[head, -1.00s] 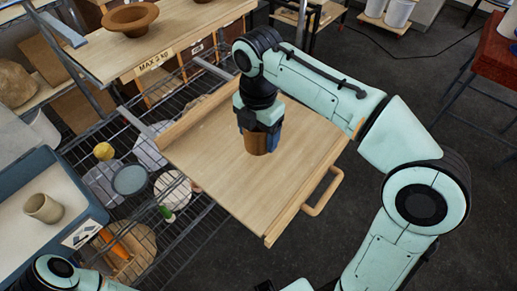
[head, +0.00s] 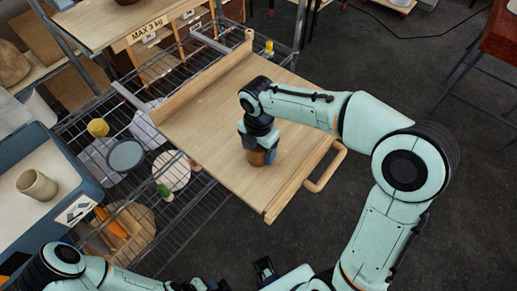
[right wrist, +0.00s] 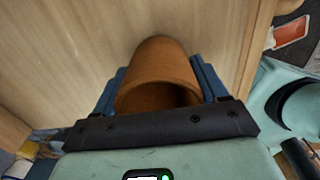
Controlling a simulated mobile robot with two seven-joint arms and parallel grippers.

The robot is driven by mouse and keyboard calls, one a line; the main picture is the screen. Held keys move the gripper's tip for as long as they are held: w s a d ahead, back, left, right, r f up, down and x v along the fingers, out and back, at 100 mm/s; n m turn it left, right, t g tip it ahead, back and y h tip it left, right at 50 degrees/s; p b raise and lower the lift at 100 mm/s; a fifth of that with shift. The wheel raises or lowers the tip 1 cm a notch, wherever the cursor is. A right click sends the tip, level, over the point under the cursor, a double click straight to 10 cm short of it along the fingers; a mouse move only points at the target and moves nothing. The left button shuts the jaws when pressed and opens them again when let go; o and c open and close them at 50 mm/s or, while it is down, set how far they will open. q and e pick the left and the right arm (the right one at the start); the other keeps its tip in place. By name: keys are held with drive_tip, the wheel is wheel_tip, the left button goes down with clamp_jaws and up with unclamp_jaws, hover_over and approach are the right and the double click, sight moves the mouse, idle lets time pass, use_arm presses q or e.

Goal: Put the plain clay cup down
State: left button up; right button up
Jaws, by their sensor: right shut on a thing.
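The plain clay cup (head: 258,158) is brown and held by my right gripper (head: 261,148) over the pull-out wooden board (head: 215,125). In the right wrist view the cup (right wrist: 158,68) sits between the two blue fingers of the gripper (right wrist: 160,88), its dark opening facing the camera and its base towards the wood. The cup is at or just above the board; I cannot tell whether it touches. My left gripper (head: 264,270) is only partly in view at the bottom edge, and its opening is unclear.
The board has free room around the cup, a raised back edge and a handle (head: 326,166) at the front right. Left of it, a wire rack (head: 195,205) holds plates and tools. A beige cup (head: 37,185) stands in a blue-rimmed tray (head: 75,155).

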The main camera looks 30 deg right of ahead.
drive_tip(key=shift+f, duration=0.15)
drive_tip(key=shift+f, duration=0.15)
drive_tip(key=o, duration=1.2)
use_arm(q)
drive_tip(key=shift+f, duration=0.1)
use_arm(e)
drive_tip(key=shift+o, duration=0.2)
use_arm(q)
drive_tip(key=r+p, duration=0.1)
drive_tip(key=w+r+p, duration=0.1)
drive_tip(key=shift+r, duration=0.3)
use_arm(e)
wheel_tip(320, 180, up, 12)
drive_tip(key=shift+r, duration=0.2)
